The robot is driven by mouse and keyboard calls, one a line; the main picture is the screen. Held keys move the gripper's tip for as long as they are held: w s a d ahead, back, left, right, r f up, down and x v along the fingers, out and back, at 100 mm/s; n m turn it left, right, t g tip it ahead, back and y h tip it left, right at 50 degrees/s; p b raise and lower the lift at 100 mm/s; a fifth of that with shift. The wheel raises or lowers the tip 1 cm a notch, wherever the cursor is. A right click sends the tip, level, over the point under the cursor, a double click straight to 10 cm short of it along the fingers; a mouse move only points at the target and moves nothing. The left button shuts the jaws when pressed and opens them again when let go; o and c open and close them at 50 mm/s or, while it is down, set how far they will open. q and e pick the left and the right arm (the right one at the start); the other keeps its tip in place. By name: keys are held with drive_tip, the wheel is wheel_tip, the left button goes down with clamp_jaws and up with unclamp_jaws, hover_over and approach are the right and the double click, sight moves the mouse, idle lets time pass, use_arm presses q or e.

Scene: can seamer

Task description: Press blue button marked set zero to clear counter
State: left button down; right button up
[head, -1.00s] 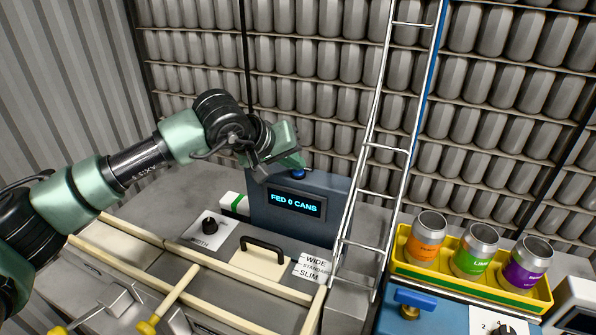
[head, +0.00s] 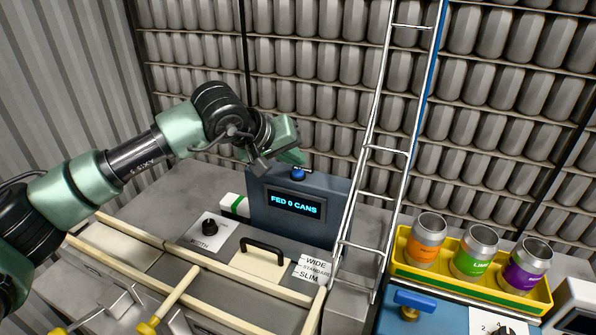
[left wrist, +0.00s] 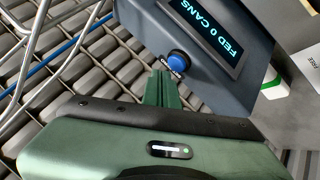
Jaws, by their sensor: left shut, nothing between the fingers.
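The blue button (head: 298,174) sits on top of the dark blue counter box (head: 265,222), whose display (head: 294,203) reads "FED 0 CANS". In the left wrist view the blue button (left wrist: 177,61) has a label beside it that is too small to read. My left gripper (head: 262,165) is shut and empty, just left of the button and a little above the box top. In the left wrist view the shut green fingertips (left wrist: 161,76) are close to the button, with the button uncovered. My right gripper is not in view.
A metal ladder (head: 376,195) stands just right of the counter box. A yellow tray (head: 400,262) with three cans is further right. A black handle (head: 263,249) and a black knob (head: 209,227) are in front of the box. Shelves of grey cans fill the back.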

sight(295, 174)
use_arm(q)
drive_tip(key=shift+r, duration=0.1)
drive_tip(key=shift+r+p, duration=1)
drive_tip(key=shift+r, duration=1.45)
